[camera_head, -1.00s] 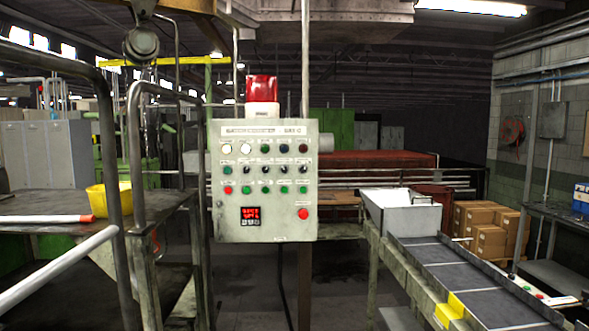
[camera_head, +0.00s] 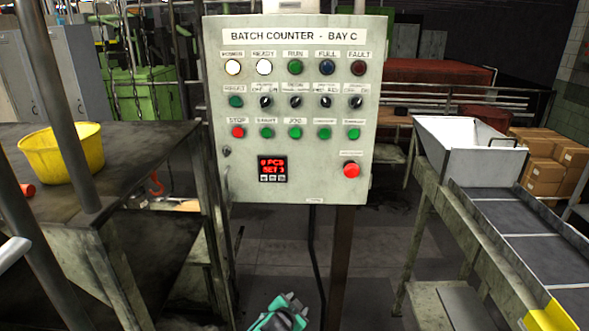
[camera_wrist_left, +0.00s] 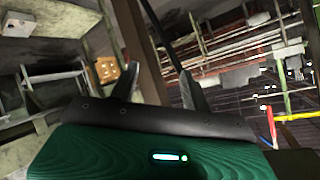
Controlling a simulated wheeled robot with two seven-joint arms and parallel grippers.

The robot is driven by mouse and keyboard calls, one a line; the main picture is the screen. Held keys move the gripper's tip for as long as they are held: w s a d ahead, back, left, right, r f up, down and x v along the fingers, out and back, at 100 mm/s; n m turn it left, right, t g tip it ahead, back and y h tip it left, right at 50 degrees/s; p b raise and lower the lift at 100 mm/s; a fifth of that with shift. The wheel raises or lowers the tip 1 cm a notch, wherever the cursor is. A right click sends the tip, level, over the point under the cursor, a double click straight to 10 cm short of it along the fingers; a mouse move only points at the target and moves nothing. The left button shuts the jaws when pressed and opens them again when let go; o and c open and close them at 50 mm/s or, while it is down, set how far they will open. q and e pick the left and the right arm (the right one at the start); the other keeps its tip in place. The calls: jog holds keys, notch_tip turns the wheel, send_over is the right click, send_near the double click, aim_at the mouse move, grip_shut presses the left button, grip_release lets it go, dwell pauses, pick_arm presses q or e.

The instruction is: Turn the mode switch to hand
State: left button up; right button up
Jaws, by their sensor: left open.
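The control panel (camera_head: 300,190), headed "BATCH COUNTER - BAY C", faces me in the head view. Its second row holds several black selector knobs: one (camera_head: 265,101), a second (camera_head: 295,101), a third (camera_head: 325,101) and one at the right (camera_head: 355,102). Their small labels are too blurred to tell surely which is the mode switch. A green part of my left gripper (camera_head: 280,313) shows low at the bottom edge, below the panel. In the left wrist view my left gripper (camera_wrist_left: 160,82) has its two fingers apart, with nothing between them. My right gripper is out of view.
A post (camera_head: 341,260) and a black cable run below the panel. A dark table with a yellow bucket (camera_head: 62,152) and rails stands at left. A conveyor (camera_head: 520,215) with a white hopper (camera_head: 470,148) stands at right. The space before the panel looks clear.

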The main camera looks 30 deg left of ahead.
pick_arm(q)
jog(key=w+a+r+t+y+p, duration=0.1)
jog(key=w+r+t, duration=0.15)
jog(key=r, duration=1.45)
jog(key=w+a+r+t+y, duration=0.1)
jog(key=r+t, duration=0.2)
jog(key=r, duration=1.3)
jog(key=n+t+y+p, duration=0.1)
jog(key=t+y+p, duration=0.2)
jog(key=t, duration=0.1)
send_near(295, 103)
jog(key=shift+g, duration=0.25)
jog(key=p+x, duration=0.1)
jog(key=x, duration=0.1)
jog(key=p+x, duration=0.2)
jog(key=x, duration=0.1)
jog(key=p+x, duration=0.1)
jog(key=x, duration=0.1)
jog(key=shift+w+r+p, duration=0.1)
jog(key=shift+r+p, duration=0.3)
jog(key=shift+r, duration=0.05)
jog(key=shift+w+a+r, duration=0.1)
jog(key=shift+w+a, duration=0.1)
jog(key=shift+w, duration=0.45)
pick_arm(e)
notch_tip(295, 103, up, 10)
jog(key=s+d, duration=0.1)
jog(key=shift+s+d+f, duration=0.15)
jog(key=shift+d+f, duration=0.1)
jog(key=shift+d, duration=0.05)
